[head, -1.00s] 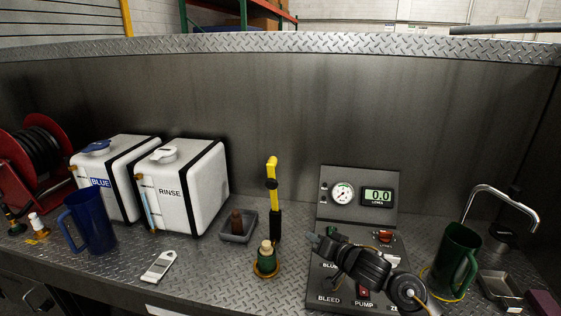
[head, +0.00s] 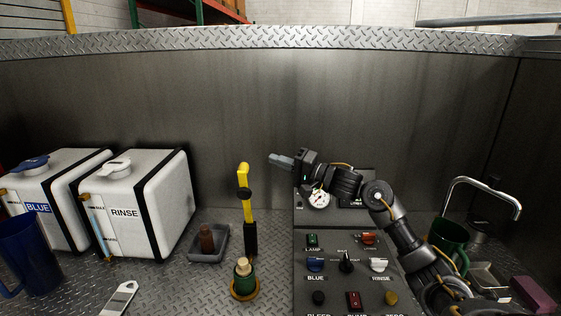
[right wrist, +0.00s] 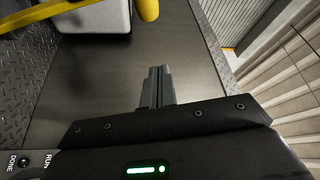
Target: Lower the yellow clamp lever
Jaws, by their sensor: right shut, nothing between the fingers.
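The yellow clamp lever (head: 244,190) stands upright on the bench with a black lower part, behind a green and brass fitting (head: 244,282). My right gripper (head: 272,158) is shut and empty. In the head view it appears right of the lever's top and slightly higher, pointing left, apart from it. In the right wrist view my shut fingers (right wrist: 157,86) point toward the dark back panel, and the yellow lever end (right wrist: 148,10) shows at the top edge. My left gripper is not in view.
The control panel (head: 336,238) with switches and a gauge lies below my right arm. The RINSE tank (head: 130,212) and BLUE tank (head: 40,205) stand left. A grey tray (head: 222,242) sits beside the lever. A green jug (head: 449,240) and tap (head: 487,181) stand right.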

